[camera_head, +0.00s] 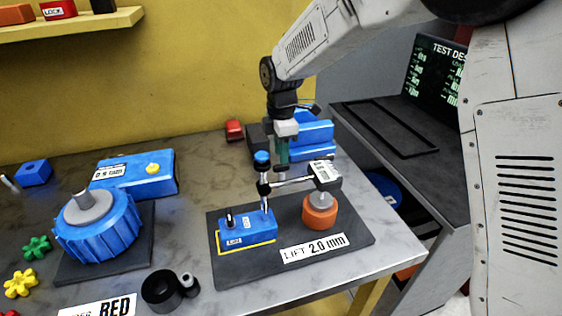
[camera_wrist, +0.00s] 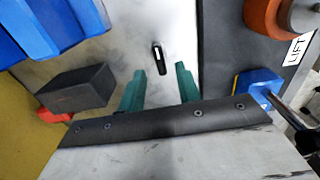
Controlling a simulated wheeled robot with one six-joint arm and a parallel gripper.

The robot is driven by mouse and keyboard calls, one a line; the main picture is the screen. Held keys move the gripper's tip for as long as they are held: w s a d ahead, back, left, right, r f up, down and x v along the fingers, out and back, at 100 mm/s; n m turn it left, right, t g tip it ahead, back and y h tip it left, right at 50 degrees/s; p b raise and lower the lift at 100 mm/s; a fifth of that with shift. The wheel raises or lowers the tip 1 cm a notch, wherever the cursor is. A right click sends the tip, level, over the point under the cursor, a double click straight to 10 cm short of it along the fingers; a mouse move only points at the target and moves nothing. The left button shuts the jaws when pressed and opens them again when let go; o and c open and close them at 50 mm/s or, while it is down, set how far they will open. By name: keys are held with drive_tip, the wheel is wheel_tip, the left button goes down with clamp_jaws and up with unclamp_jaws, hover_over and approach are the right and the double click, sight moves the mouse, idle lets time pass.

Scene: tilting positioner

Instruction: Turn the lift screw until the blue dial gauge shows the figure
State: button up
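The positioner is a dark base plate (camera_head: 350,238) on the bench, with a label reading LIFT 2.0 mm (camera_head: 313,247). An orange round knob with a grey top (camera_head: 320,214) stands on its right side; the knob also shows at the top right of the wrist view (camera_wrist: 268,18). A blue block (camera_head: 247,232) sits at the plate's left. A post with a blue cap (camera_head: 262,158) holds a rod to a small white display (camera_head: 323,172), too small to read. My gripper (camera_head: 282,166), with green fingers, hangs behind the post, apart from the knob. Its fingers are apart and empty in the wrist view (camera_wrist: 158,75).
A ribbed blue drum (camera_head: 98,240) and a blue box (camera_head: 140,176) stand at the left. A black roll (camera_head: 163,291) lies at the front. A dark block (camera_wrist: 80,88) and blue parts (camera_head: 312,138) are behind. A small black piece (camera_wrist: 159,57) lies beyond my fingertips.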

sight(281, 173)
drive_tip(key=shift+f, duration=2)
clamp_jaws()
